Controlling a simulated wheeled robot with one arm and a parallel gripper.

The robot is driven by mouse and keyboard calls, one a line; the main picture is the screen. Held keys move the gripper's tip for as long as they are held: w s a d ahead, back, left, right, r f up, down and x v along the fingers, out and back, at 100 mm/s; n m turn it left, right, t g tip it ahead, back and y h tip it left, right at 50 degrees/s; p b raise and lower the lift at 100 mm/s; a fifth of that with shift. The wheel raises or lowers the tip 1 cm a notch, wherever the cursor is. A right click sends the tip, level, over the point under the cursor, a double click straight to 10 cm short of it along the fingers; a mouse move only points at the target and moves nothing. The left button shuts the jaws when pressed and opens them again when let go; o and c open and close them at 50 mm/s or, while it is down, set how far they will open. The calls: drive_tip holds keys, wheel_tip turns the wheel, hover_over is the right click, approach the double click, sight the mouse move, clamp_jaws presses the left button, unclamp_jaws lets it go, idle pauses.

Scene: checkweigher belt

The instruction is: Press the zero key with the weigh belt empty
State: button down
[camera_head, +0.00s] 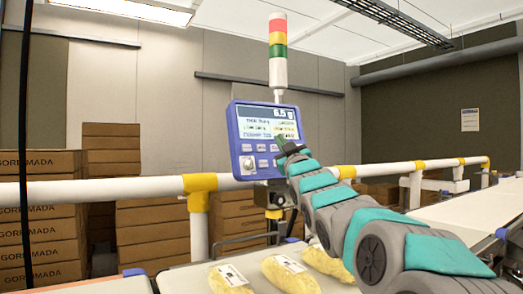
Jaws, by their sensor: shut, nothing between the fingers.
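The blue-framed control panel (240,140) stands in the middle of the view, with a lit display (267,118) on top and light keys (255,162) below. The display text is too small to read surely, and I cannot tell which key is the zero key. My gripper (281,143) is shut and empty, its tip in front of the panel's right side. It hides part of the panel and perhaps some keys; I cannot tell whether it touches. Below the panel, three yellow packs with white labels (290,274) lie on a pale belt (180,280). I cannot tell whether this is the weigh belt.
A white rail with yellow joints (110,190) runs behind the belt at the panel's lower edge. A red, yellow, green and white signal tower (278,52) rises behind the panel. Stacked cartons (40,220) stand at the left. Another pale belt (470,212) at the right shows bare.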

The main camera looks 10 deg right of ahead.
drive_tip(key=shift+w+a+f, duration=0.3)
drive_tip(key=shift+w+a, duration=0.1)
drive_tip(key=shift+w, duration=0.55)
drive_tip(key=shift+w+a+f, duration=0.35)
drive_tip(key=shift+w+a, duration=0.05)
drive_tip(key=shift+w, duration=0.5)
drive_tip(key=shift+w+a+f, duration=0.3)
drive_tip(key=shift+w+a, duration=0.1)
drive_tip(key=shift+w, duration=0.55)
drive_tip(key=shift+w, duration=0.15)
drive_tip(key=shift+w+a+f, duration=0.1)
drive_tip(key=shift+w+a, duration=0.05)
drive_tip(key=shift+w, duration=0.1)
drive_tip(key=shift+w+a+f, duration=0.1)
drive_tip(key=shift+w+a, duration=0.05)
drive_tip(key=shift+w, duration=0.2)
idle(0.5)
drive_tip(key=shift+s, duration=0.15)
drive_tip(key=shift+s+d+r, duration=0.2)
drive_tip(key=shift+s+d, duration=0.15)
drive_tip(key=shift+s, duration=0.25)
drive_tip(key=shift+s+d+r, duration=0.25)
drive_tip(key=shift+s+d, duration=0.05)
drive_tip(key=shift+s, duration=0.45)
drive_tip(key=shift+s+d+r, duration=0.2)
drive_tip(key=shift+s+d, duration=0.1)
drive_tip(key=shift+s, duration=0.4)
drive_tip(key=shift+s+d+r, duration=0.25)
drive_tip(key=shift+s+d, duration=0.05)
drive_tip(key=shift+s, duration=0.45)
